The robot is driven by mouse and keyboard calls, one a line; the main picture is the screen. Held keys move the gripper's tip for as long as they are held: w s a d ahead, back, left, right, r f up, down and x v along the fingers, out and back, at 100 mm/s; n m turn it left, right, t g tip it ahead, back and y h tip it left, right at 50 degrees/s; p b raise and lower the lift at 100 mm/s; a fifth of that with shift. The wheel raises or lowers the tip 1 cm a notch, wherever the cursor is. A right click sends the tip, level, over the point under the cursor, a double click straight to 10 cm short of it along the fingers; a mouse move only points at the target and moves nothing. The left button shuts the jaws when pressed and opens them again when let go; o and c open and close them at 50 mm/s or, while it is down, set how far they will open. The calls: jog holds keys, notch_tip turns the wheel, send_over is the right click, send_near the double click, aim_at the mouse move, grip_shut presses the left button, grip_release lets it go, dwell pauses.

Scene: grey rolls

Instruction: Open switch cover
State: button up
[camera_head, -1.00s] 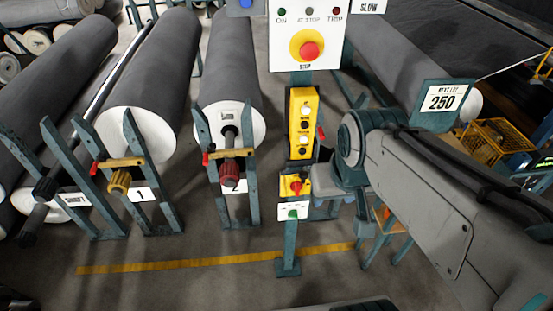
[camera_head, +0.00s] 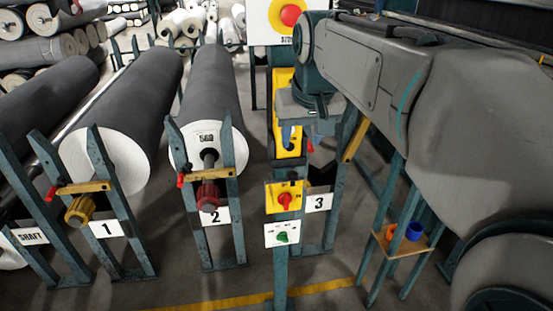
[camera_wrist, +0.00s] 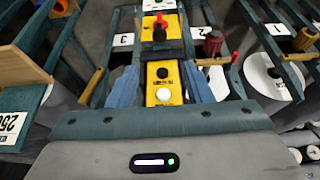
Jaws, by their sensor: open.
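A teal post carries a yellow button box (camera_head: 283,92), seen in the wrist view with a black and a white button (camera_wrist: 163,85). Below it on the post is a yellow switch plate with a red knob (camera_head: 284,201), also in the wrist view (camera_wrist: 158,24). Under that is a white plate with a green knob (camera_head: 282,236). I cannot make out which part is the switch cover. My gripper (camera_head: 290,138) is in front of the button box and hides part of it. In the wrist view its blue fingers (camera_wrist: 161,74) are apart, on either side of the box.
A white panel with a red stop button (camera_head: 290,15) is above, partly cut off. Large grey rolls (camera_head: 205,100) on teal stands fill the left. A small shelf with orange and blue cups (camera_head: 414,231) stands at right. The floor in front of the post (camera_head: 220,285) is clear.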

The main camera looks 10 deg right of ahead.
aim_at(293, 174)
jog(key=b+x, duration=0.1)
jog(key=x, duration=1.2)
jog(key=shift+w+f+b, duration=0.15)
jog(key=shift+f+b, duration=0.1)
jog(key=shift+b, duration=0.15)
grip_shut()
